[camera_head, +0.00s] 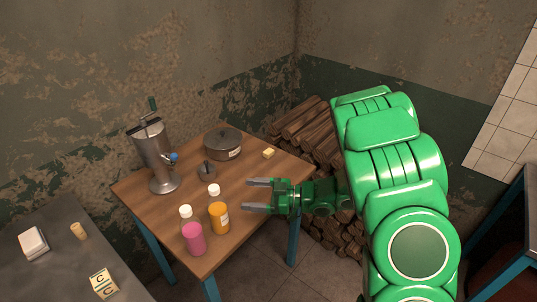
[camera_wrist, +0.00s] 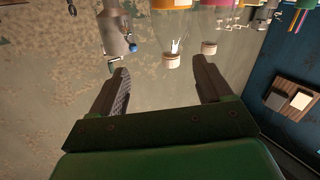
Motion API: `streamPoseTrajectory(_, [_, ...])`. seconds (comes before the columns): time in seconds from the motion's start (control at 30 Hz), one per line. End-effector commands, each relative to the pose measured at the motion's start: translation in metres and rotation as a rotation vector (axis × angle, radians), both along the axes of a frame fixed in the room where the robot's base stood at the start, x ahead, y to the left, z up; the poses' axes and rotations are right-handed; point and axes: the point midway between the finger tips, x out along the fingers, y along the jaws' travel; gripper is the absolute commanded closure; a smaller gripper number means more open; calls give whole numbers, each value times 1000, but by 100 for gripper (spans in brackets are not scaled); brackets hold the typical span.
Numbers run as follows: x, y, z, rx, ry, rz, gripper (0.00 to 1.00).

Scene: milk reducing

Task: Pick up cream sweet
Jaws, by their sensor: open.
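No label marks the cream sweet. A small pale yellow block (camera_head: 268,153) on the wooden table (camera_head: 240,237) could be it, but I cannot tell for sure. The block lies near the table's back right edge, right of the lidded pot. My gripper (camera_head: 248,195) is open and empty over the right part of the table, its fingers pointing left. In the picture it is below the block and apart from it. In the wrist view, nothing is between the fingers (camera_wrist: 160,70) that I can tell is held, and I cannot make out the block there.
A metal churn-like machine (camera_head: 156,155), a lidded pot (camera_head: 222,143) and a small dark weight (camera_head: 206,170) stand on the table. An orange bottle (camera_head: 218,217) and a pink bottle (camera_head: 194,238) stand left of my gripper. Firewood (camera_head: 300,120) is stacked behind. A grey table (camera_head: 60,265) holds small items.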

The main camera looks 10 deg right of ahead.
Motion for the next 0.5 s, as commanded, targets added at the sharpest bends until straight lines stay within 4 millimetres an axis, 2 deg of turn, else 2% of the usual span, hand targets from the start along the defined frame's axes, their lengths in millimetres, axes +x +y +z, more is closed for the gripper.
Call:
streamPoseTrajectory(0.27, [31,-18,-13,-144,-267,-12,21])
streamPoseTrajectory(0.5, [78,-46,-27,-359,-657,-5,21])
